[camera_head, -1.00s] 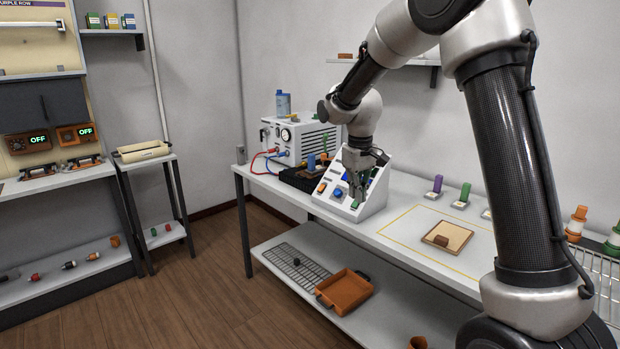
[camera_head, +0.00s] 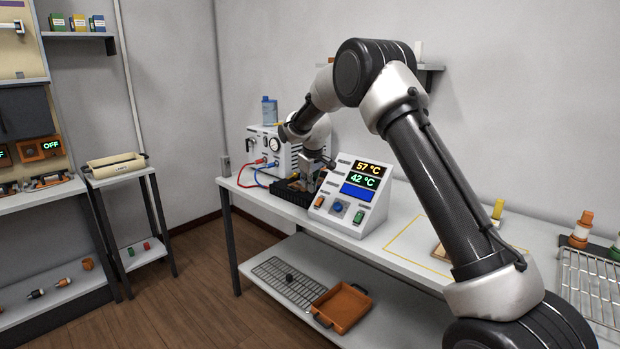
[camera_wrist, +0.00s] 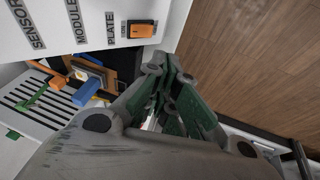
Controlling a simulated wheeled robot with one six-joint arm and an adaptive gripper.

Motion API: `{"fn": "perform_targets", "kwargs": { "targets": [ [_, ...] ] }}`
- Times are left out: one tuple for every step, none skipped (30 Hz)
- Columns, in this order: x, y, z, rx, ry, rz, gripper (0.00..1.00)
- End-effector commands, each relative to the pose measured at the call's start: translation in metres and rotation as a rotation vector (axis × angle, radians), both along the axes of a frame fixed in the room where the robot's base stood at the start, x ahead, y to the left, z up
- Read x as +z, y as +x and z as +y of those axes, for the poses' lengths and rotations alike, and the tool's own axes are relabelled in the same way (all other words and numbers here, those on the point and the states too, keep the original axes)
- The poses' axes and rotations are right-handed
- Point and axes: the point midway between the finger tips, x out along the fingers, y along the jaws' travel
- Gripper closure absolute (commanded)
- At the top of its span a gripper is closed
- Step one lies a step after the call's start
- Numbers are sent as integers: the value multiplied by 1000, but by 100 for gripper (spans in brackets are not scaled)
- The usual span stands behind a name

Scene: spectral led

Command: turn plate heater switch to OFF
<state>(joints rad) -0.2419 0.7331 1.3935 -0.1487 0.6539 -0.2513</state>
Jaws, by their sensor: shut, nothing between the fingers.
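The white control box (camera_head: 375,214) stands on the bench with a sloped front. Its displays read 57 °C and 42 °C above a blue screen (camera_head: 356,191). An orange switch (camera_head: 319,201) sits at the lower left of the front. My gripper (camera_head: 312,176) is at the box's left side, above the dark plate area. In the wrist view my gripper (camera_wrist: 168,72) is shut and empty, its tips just below the orange switch and apparently apart from it.
A blue knob (camera_head: 338,206) and a green switch (camera_head: 359,217) are to the right of the orange switch. A white unit (camera_head: 262,147) with red and blue hoses stands behind left. A black block (camera_head: 288,192) lies beside the box. The bench front edge is close.

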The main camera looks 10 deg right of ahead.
Motion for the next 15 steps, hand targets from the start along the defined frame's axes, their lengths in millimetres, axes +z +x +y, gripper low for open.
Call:
{"fn": "perform_targets", "kwargs": {
  "targets": [
    [-12,4,0,0,0,2,100],
    [-18,6,0,0,-1,3,100],
    [-26,9,0,0,-1,3,100],
    [-32,12,0,0,-1,3,100],
    [-37,14,0,0,-1,2,100],
    [-43,17,-2,-1,-1,2,100],
    [-47,18,-5,-2,0,2,100],
    [-50,20,-8,-1,-1,2,100],
    [-55,22,-10,-2,0,1,100],
    [-58,23,-12,-2,0,1,100],
    [-61,24,-14,-2,0,1,100],
    [-63,26,-15,-2,1,0,100],
    [-65,27,-16,-2,1,-1,100],
    [-66,27,-17,-2,1,-1,100],
    [-68,28,-18,-1,0,0,100]
  ]
}}
